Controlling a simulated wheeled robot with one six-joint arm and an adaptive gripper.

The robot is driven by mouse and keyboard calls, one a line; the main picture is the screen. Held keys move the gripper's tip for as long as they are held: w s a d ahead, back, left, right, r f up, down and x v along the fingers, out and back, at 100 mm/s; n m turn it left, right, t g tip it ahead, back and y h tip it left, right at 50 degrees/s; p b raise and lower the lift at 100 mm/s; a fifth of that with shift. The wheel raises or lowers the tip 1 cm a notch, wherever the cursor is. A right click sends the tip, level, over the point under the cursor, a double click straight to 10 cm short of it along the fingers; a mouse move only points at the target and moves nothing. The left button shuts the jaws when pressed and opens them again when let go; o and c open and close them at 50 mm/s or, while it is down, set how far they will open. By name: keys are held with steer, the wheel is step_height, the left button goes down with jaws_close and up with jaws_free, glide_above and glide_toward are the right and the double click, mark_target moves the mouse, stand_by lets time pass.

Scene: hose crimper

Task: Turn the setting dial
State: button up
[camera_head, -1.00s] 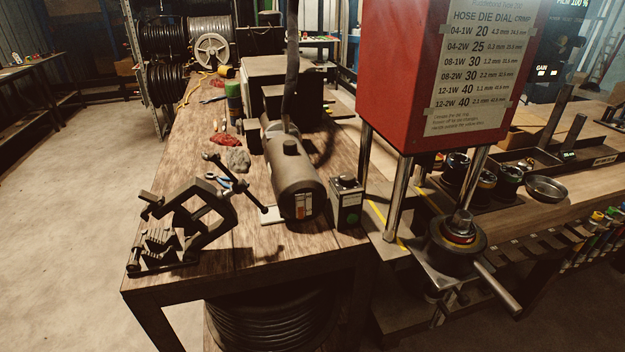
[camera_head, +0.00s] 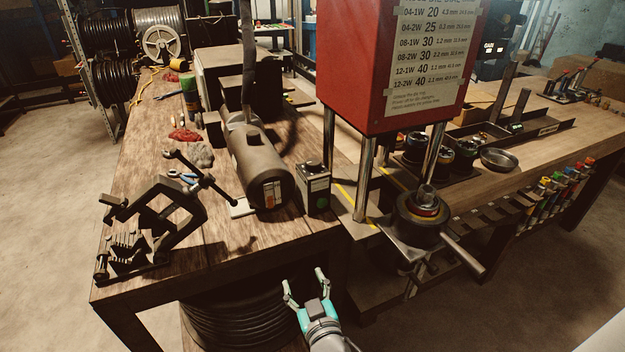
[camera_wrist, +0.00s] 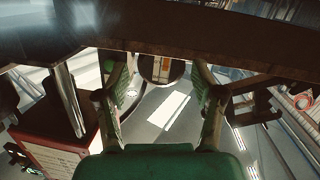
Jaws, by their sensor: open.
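The red crimper box (camera_head: 395,65) carries a printed dial chart (camera_head: 432,52) and stands on shiny posts. Below it is a round dark crimp head (camera_head: 418,222) with a red and yellow ring and a grey handle (camera_head: 462,255) pointing down right. I cannot tell for certain which part is the setting dial. My gripper (camera_head: 305,280) is open and empty, low in front of the bench, left of and below the crimp head. Its two fingers stand apart in the wrist view (camera_wrist: 163,95), where the red box (camera_wrist: 55,150) appears upside down at lower left.
A grey motor cylinder (camera_head: 258,165) and a small box with a green button (camera_head: 315,188) stand on the wooden bench. A black clamp fixture (camera_head: 150,220) sits at the bench's left corner. A hose coil (camera_head: 240,318) lies beneath. Dies and a metal bowl (camera_head: 498,159) stand at right.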

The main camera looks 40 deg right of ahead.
steer(key=w+d+r+m+h, duration=0.3)
steer(key=w+d+r, duration=0.2)
steer(key=w+r, duration=0.15)
steer(key=m+g+h, duration=0.2)
steer(key=m+h, duration=0.1)
steer(key=h, duration=0.1)
glide_toward(313, 167)
steer(key=x, duration=1.1)
steer(key=shift+w+d, duration=0.2)
steer(key=shift+w, duration=0.1)
steer(key=shift+y, duration=0.3)
steer(key=c, duration=1.2)
